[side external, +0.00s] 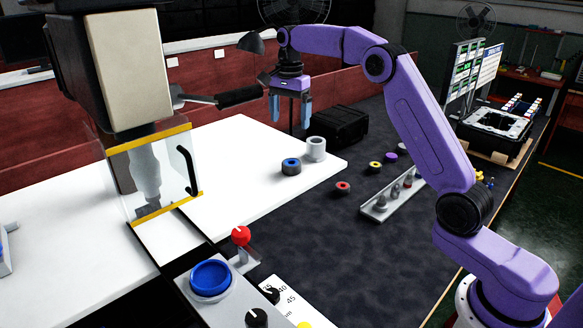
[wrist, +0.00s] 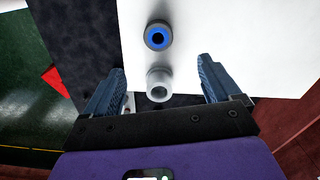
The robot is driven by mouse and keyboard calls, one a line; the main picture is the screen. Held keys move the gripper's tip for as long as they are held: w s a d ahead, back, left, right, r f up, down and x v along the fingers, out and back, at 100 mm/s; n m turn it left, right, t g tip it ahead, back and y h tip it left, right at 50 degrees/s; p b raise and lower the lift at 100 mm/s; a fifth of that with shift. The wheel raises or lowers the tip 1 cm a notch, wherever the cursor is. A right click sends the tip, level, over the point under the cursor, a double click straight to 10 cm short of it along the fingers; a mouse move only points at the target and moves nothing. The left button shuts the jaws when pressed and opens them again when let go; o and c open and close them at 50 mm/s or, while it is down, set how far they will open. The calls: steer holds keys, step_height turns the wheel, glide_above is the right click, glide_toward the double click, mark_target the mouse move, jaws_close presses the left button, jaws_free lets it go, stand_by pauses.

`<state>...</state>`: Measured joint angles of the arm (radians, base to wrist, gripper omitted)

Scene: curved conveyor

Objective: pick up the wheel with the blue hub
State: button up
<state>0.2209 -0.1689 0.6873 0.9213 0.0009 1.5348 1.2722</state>
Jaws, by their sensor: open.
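The wheel with the blue hub (side external: 291,166) is a dark ring with a blue centre. It lies on the white surface near its right edge. The wrist view shows it from above at the top (wrist: 158,36), beyond the fingertips. My gripper (side external: 290,108) is open and empty, held above the table behind the wheel in the side view. Its two blue fingers are spread wide in the wrist view (wrist: 158,72). A grey-white cylinder (side external: 316,149) stands beside the wheel, apart from it. In the wrist view the cylinder (wrist: 159,84) appears between the fingers, lower down than they are.
A red-hub wheel (side external: 342,188), a yellow-hub wheel (side external: 375,167) and a purple piece (side external: 390,155) lie on the dark mat (side external: 330,240). A grey rack (side external: 389,200) holds small parts. A black box (side external: 338,126) stands behind. A machine with a clear guard (side external: 155,175) is at left.

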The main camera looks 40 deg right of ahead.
glide_above(291, 159)
steer(key=s+a, duration=0.1)
steer(key=a, duration=0.1)
steer(key=f, duration=0.8)
steer(key=shift+d+f, duration=0.1)
steer(key=shift+d, duration=0.15)
steer(key=shift+s+d+f, duration=0.1)
steer(key=shift+s+f, duration=0.05)
steer(key=shift+f, duration=1.15)
steer(key=shift+s+f, duration=0.1)
steer(key=shift+f, duration=1.2)
steer(key=shift+c, duration=0.3)
steer(key=c, duration=1.1)
steer(key=shift+r, duration=0.1)
